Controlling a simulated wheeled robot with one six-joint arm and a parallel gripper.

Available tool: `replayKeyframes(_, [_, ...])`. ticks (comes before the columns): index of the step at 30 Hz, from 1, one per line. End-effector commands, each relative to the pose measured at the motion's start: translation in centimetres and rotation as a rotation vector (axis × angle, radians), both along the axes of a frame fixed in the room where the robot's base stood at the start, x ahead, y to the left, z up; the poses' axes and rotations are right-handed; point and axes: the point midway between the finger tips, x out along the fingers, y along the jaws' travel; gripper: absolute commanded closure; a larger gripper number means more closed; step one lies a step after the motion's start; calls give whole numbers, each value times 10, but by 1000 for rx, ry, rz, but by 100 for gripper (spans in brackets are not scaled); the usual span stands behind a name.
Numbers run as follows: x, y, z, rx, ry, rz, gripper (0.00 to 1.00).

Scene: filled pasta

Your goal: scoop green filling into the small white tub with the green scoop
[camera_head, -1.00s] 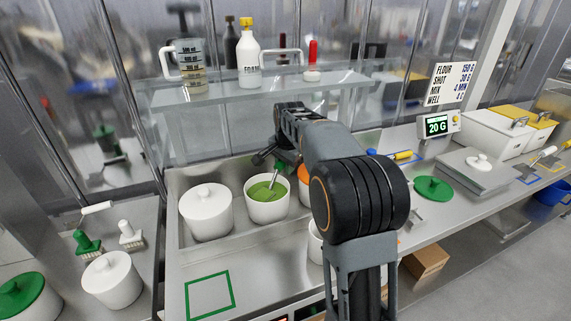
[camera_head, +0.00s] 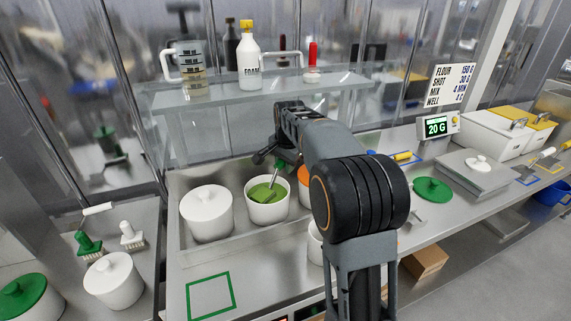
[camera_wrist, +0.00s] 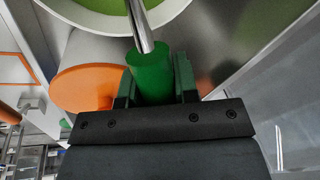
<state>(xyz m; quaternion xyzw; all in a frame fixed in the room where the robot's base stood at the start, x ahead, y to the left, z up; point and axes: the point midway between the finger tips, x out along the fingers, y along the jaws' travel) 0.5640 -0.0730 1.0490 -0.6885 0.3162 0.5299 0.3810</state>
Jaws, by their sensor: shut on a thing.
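My gripper (camera_wrist: 153,80) is shut on the green handle (camera_wrist: 150,76) of the scoop, whose metal shaft (camera_wrist: 140,22) runs up out of the wrist view. In the head view the scoop's shaft (camera_head: 276,175) slopes down into the white tub of filling (camera_head: 267,213). Its darker green head shows at the green filling (camera_head: 260,192); I cannot tell whether it carries filling. Another white tub (camera_head: 315,245) is mostly hidden behind my arm; I cannot tell what is in it.
A lidded white pot (camera_head: 207,215) stands left of the filling tub. An orange lid or disc (camera_head: 304,174) is close on its right and shows large in the wrist view (camera_wrist: 85,88). A shelf (camera_head: 260,88) with bottles is above. A bare green square (camera_head: 211,297) marks the front counter.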

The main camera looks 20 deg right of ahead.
Motion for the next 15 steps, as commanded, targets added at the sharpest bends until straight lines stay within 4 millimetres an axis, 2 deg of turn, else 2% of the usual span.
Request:
replayKeyframes(1, [0, 0, 8, 0, -1, 0, 96])
replayKeyframes(15, [0, 0, 49, 0, -1, 0, 96])
